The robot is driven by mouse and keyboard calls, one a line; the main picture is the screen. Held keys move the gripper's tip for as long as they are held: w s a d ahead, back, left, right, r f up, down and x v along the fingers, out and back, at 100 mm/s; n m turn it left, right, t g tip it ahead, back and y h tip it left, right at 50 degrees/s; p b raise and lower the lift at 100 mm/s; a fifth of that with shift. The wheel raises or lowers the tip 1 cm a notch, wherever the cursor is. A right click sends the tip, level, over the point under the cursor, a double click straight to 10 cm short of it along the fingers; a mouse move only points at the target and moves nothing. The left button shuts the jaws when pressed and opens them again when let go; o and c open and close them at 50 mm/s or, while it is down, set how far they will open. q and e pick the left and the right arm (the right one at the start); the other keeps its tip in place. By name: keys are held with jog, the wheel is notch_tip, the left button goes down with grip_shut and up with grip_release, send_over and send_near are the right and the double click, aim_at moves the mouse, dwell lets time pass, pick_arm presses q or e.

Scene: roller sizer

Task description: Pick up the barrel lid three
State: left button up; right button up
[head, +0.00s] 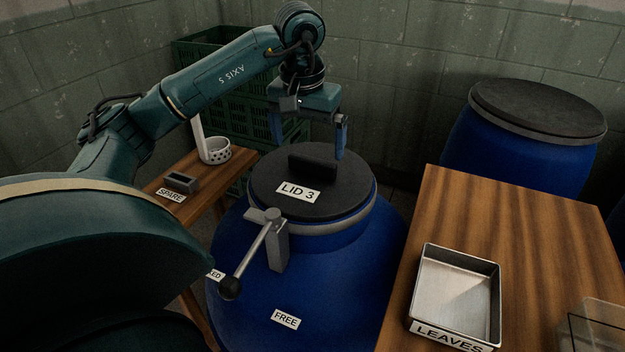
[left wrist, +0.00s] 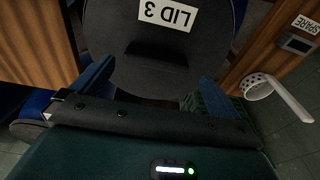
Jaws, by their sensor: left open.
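Barrel lid three (head: 335,192) is a round dark lid with a "LID 3" label and a raised black bar handle (head: 313,166). It sits on a blue barrel (head: 360,265). My left gripper (head: 308,143) is open and empty above the lid, its fingers on either side of the handle as seen from the head. In the left wrist view the lid (left wrist: 122,75) lies below the two spread fingers (left wrist: 152,84), with the handle (left wrist: 160,53) slightly ahead of them. A grey clamp lever (head: 256,255) with a black knob slants down-left across the barrel front. My right gripper is out of view.
A wooden table (head: 470,215) at right holds a metal "LEAVES" tray (head: 490,285). A second lidded barrel (head: 500,150) stands behind it. A side bench (head: 212,185) at left holds a perforated white cup (head: 215,150) and a grey block (head: 180,182). Green crates (head: 250,115) stand behind.

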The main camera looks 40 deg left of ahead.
aim_at(312, 158)
pick_arm(q)
jog(key=f, duration=0.2)
jog(key=w+f, duration=0.1)
jog(key=f, duration=0.2)
jog(key=shift+w+f, duration=0.2)
jog(key=shift+f, duration=0.05)
jog(key=c, duration=0.9)
